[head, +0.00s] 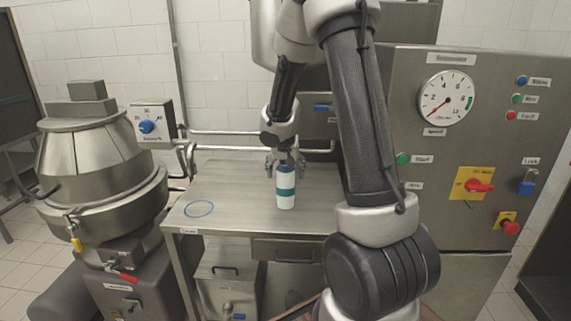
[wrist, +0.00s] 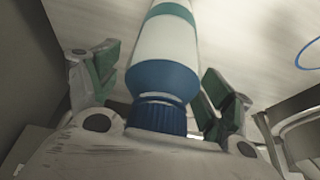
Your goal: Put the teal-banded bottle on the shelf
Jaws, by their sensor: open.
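The teal-banded bottle (head: 285,187) stands upright on the steel table, white with a teal band and a blue top. In the wrist view the bottle (wrist: 164,55) lies between the two fingers, its ribbed blue cap close to the palm. My gripper (head: 285,165) is over the bottle's top from above. In the wrist view my gripper (wrist: 160,85) is open, with a finger on each side and gaps showing beside the bottle. A shelf for the bottle cannot be clearly made out.
The steel table (head: 235,215) has a blue ring (head: 199,209) marked at its left, with free room around it. A steel mixing vessel (head: 100,160) stands left. A control panel with a gauge (head: 446,98) stands right. A bottle-like item (head: 227,309) shows low under the table.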

